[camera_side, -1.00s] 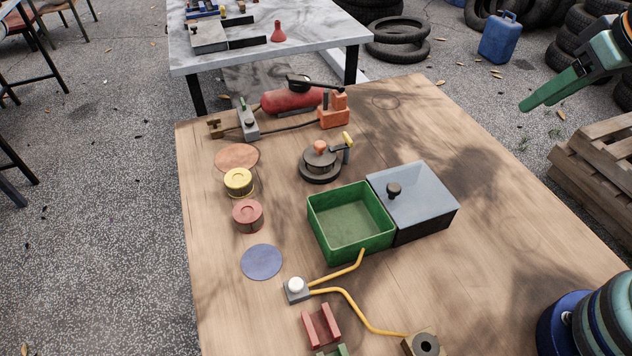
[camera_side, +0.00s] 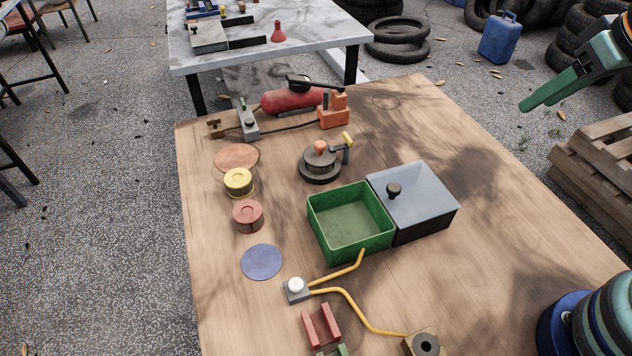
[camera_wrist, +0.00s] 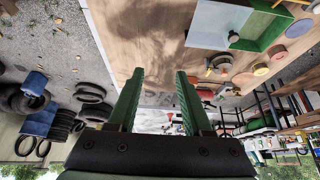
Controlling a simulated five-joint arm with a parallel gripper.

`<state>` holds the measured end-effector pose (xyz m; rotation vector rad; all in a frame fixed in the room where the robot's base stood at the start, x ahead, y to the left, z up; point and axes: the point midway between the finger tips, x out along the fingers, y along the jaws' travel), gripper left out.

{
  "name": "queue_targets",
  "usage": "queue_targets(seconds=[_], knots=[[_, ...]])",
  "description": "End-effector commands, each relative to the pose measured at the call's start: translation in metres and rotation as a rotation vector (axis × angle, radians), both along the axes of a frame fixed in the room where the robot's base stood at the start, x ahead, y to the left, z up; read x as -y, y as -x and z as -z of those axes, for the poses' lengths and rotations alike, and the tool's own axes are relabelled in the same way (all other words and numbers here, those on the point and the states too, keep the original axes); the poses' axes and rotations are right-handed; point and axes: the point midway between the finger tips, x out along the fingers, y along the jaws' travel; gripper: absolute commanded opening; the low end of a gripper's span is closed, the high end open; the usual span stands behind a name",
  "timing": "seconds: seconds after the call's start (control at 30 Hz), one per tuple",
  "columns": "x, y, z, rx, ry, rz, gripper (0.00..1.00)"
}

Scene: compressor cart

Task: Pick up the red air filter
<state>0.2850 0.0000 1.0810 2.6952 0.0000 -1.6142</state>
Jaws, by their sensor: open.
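The red air filter (camera_side: 248,216) is a short round red cylinder standing on the wooden table, left of the green bin. It also shows small near the right edge of the wrist view (camera_wrist: 299,28). A similar yellow cylinder (camera_side: 238,182) stands just behind it. My gripper (camera_wrist: 157,75) is open and empty, with two green fingers apart in the wrist view. In the side view its green finger (camera_side: 545,92) is raised at the upper right, far from the red filter. The other finger is not clearly seen there.
A green bin (camera_side: 313,222) and a grey-lidded box (camera_side: 425,190) stand mid-table. A dark round part with a knob (camera_side: 320,163) stands behind them. A red compressor tank (camera_side: 290,100) is at the back. Orange and blue discs flank the cylinders.

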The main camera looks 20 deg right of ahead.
Motion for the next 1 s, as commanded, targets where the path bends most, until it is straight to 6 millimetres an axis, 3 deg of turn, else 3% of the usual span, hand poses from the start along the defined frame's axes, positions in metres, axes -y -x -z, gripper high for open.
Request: queue_targets(seconds=[0.07, 0.2, 0.47, 0.63, 0.77, 1.0], knots=[[0.0, 0.0, 0.0, 0.0, 0.0, 0.0, 0.5], [0.0, 0.0, 0.0, 0.0, 0.0, 0.0, 1.0], [-0.001, -0.001, -0.001, -0.001, 0.001, -0.004, 1.0], [-0.015, -0.017, -0.009, -0.019, 0.02, -0.089, 1.0], [-0.043, -0.045, -0.02, -0.047, 0.054, -0.233, 1.0], [-0.115, -0.099, -0.024, -0.09, 0.128, -0.531, 1.0]])
